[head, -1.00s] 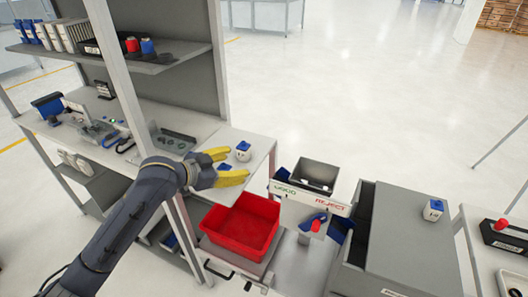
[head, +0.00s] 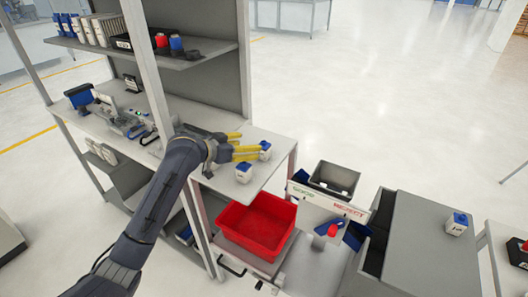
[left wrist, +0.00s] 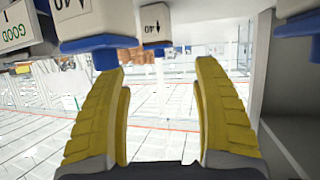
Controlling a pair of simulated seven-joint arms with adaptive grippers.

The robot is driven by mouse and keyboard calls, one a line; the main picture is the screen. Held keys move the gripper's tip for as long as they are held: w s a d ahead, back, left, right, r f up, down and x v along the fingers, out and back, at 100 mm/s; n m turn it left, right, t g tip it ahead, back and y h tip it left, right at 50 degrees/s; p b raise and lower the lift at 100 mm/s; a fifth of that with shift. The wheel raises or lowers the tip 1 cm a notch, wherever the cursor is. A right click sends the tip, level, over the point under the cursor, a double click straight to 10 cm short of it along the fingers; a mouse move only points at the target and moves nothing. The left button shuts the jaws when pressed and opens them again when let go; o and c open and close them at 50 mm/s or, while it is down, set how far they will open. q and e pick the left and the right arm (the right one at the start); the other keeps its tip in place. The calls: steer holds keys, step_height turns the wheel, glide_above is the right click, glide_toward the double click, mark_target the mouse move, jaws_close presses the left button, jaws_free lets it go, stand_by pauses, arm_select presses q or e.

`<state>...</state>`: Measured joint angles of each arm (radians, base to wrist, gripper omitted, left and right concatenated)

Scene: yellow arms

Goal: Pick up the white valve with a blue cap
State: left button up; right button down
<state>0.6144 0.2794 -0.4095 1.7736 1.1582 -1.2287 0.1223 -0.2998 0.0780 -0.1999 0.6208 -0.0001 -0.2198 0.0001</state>
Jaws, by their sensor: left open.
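A white valve with a blue cap (head: 265,151) stands upright on the workbench end, by the yellow fingertips of my left gripper (head: 249,146). A second such valve (head: 243,173) stands nearer the bench's front edge, below the gripper in the picture. A third valve (head: 456,224) is on the grey cabinet at the right. In the left wrist view the open fingers (left wrist: 160,72) have nothing between them. A valve marked 40 (left wrist: 97,22) hangs upside down in that picture at upper left, another (left wrist: 153,24) behind it, and one (left wrist: 297,14) at upper right. My right gripper does not show.
A red bin (head: 257,226) sits below the bench end. A chute marked GOOD and REJECT (head: 328,200) stands to its right, with a grey bin (head: 334,180) behind. A bench post (head: 159,70) and shelf (head: 195,54) rise close to my left arm.

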mark_target(262, 143)
arm_select(q)
steer(key=shift+x, duration=4.4)
steer(key=shift+d+r, duration=0.1)
steer(key=shift+r, duration=0.05)
steer(key=c, duration=1.4)
